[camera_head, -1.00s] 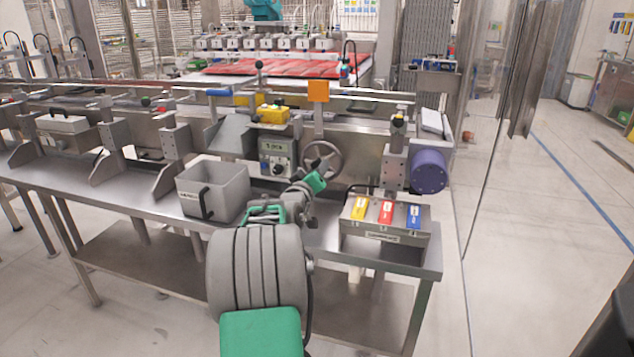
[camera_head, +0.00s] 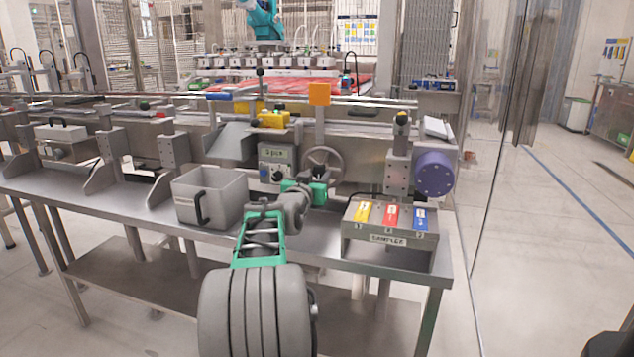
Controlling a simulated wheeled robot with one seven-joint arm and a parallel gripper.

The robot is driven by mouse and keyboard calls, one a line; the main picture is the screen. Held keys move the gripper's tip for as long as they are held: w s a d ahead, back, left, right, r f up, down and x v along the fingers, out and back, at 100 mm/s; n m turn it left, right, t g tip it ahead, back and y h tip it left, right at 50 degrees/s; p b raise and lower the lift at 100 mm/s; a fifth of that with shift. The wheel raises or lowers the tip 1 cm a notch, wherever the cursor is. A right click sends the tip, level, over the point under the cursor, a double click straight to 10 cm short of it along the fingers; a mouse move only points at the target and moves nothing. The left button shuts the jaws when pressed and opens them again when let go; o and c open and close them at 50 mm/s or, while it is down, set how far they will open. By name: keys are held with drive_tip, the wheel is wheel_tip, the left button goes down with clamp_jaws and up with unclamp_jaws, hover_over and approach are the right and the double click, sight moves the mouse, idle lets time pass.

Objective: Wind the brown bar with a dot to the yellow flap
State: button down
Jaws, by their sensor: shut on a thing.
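A grey handwheel (camera_head: 323,158) stands at the front of the conveyor. My gripper (camera_head: 318,188) is at its lower rim and shut on it; the fingers and the exact grip are small and partly hidden by the wrist. I cannot clearly make out a brown bar with a dot; the conveyor behind the rails is partly hidden.
A control box (camera_head: 276,165) with a small display is left of the wheel. A grey bin (camera_head: 209,197) stands on the bench (camera_head: 289,241). A sample box (camera_head: 389,238) with yellow, red and blue flaps is to the right, below a purple motor (camera_head: 434,174).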

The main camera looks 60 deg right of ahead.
idle(0.4)
drive_tip(key=c, duration=0.9)
unclamp_jaws()
drive_tip(key=shift+o, duration=0.2)
drive_tip(key=s+a+p, duration=0.1)
drive_tip(key=a, duration=0.6)
drive_tip(key=shift+s+a+p, duration=0.15)
drive_tip(key=shift+a+p, duration=0.15)
drive_tip(key=shift+a, duration=0.05)
